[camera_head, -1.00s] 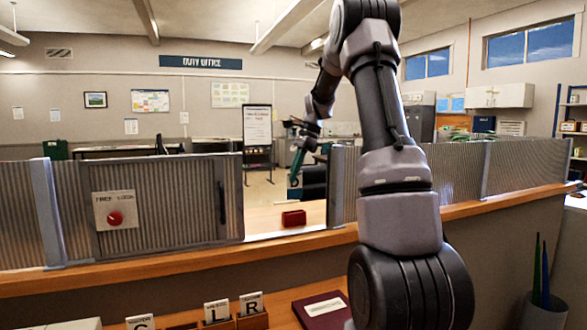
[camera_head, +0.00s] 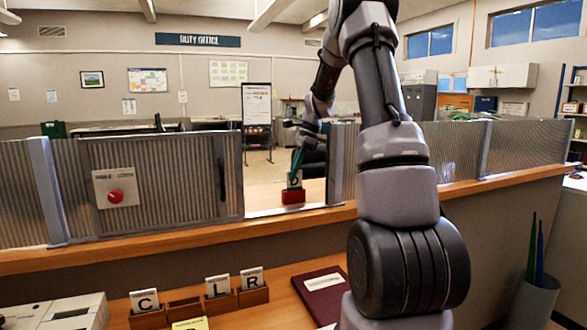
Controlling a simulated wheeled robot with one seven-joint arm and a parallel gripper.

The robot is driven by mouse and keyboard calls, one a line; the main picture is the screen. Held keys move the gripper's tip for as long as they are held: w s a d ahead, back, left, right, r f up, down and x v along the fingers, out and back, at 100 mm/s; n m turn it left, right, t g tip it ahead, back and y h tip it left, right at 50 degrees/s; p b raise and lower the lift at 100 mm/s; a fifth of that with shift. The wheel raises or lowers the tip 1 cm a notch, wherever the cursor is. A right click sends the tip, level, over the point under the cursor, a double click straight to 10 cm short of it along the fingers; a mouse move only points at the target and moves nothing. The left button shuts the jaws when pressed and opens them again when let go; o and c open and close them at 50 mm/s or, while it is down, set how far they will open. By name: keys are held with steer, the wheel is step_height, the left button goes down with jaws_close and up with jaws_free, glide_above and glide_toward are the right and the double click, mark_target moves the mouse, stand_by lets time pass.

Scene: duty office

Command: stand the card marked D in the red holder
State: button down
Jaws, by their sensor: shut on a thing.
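The red holder (camera_head: 293,197) is a small block on the wooden surface in the gap of the ribbed screen. The card marked D (camera_head: 294,181) is small and pale with a dark letter. It is upright, directly above the holder, with its lower edge at the holder's top. I cannot tell at this size how deep it sits in the slot. My gripper (camera_head: 296,170), with greenish fingers, reaches down through the gap from above and is shut on the card's upper part. The fingertips are small and partly merge with the card.
Ribbed screen panels (camera_head: 150,185) stand on both sides of the gap. On the near desk, a wooden rack (camera_head: 184,309) holds cards C, L and R. A maroon book (camera_head: 324,290), a yellow note (camera_head: 190,323) and a pen pot (camera_head: 533,295) are also near.

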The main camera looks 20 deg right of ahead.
steer(key=shift+f, duration=0.1)
steer(key=c, duration=0.9)
jaws_free()
steer(key=shift+c, duration=0.2)
steer(key=v, duration=1.1)
steer(key=s+a+r+n+t+h, duration=0.15)
steer(key=s+a+r+n, duration=0.35)
steer(key=s, duration=0.6)
steer(key=s+a+r+n+t+h, duration=0.1)
steer(key=s+a+r+n+t, duration=0.2)
steer(key=s+a+n, duration=0.55)
steer(key=s+f+t, duration=0.2)
steer(key=s+f, duration=0.1)
steer(key=s, duration=0.7)
steer(key=shift+a+t, duration=0.15)
steer(key=shift+t, duration=0.2)
